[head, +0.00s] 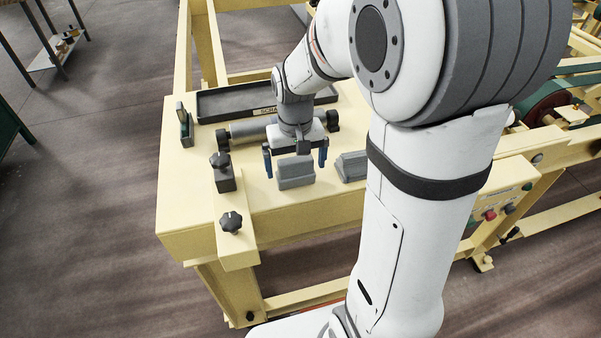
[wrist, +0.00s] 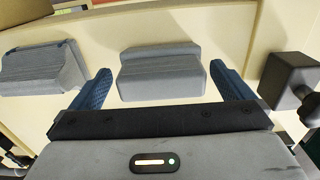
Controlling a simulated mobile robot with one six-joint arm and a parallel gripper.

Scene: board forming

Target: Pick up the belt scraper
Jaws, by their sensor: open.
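Two grey stepped blocks lie near the front edge of the cream table; no label marks either as the belt scraper. My gripper (head: 295,161) is open and empty, pointing down with its blue fingers on either side of the nearer block (head: 296,174). In the wrist view that block (wrist: 160,75) lies between the fingertips, with a gap on both sides. Whether the fingertips reach down to its height is hard to tell. The second block (head: 351,166) is just right of the gripper in the head view, and at the left in the wrist view (wrist: 42,72).
A dark shallow tray (head: 222,105) with a scrap label is behind the gripper, with a grey roller (head: 250,129) in front of it. A small green upright piece (head: 186,128) stands at left. Black-knobbed clamps (head: 225,181) stand at the table's left front. My arm hides the right side.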

